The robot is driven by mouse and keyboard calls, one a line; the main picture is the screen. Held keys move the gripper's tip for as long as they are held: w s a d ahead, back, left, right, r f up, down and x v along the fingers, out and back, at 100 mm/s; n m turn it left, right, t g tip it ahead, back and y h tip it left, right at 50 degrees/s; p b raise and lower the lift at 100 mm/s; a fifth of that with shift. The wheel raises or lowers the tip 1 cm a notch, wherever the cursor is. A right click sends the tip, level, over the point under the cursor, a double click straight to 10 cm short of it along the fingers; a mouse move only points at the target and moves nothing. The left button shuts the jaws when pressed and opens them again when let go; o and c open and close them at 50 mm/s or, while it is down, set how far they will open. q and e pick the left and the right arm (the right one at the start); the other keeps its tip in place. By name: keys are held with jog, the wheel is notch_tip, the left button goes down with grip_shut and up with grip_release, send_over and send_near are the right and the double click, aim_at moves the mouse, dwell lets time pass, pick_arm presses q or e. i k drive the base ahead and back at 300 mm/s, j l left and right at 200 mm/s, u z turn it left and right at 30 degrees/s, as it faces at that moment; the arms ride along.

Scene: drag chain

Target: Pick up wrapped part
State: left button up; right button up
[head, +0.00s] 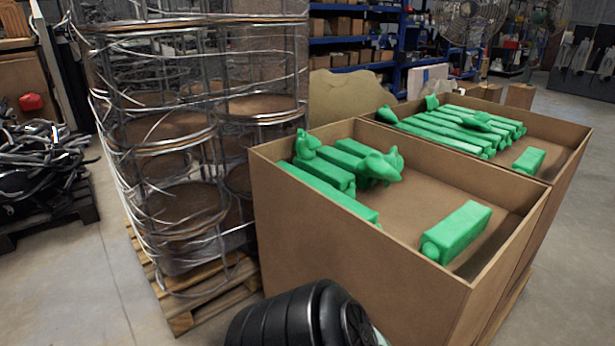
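Several long green wrapped parts (322,172) lie side by side at the left of the near cardboard box (353,256). One with loose, bunched wrapping (381,164) lies on or among them. A single green wrapped part (456,231) lies apart at the right of the same box. More green wrapped parts (447,129) lie in rows in the far cardboard box (567,143), with a separate short one (529,160) at its right. Neither of my grippers is in view.
Wire-wrapped metal racks (168,134) stand on a wooden pallet (200,310) left of the boxes. Black tangled material (40,155) sits on a dark pallet at far left. Blue shelves (350,40) and a fan (470,20) stand behind. Floor (580,270) is clear at right.

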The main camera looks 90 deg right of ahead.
aim_at(441, 243)
jog(key=z, duration=3.7)
jog(key=l+z, duration=0.15)
jog(key=z, duration=0.45)
jog(key=k, duration=0.05)
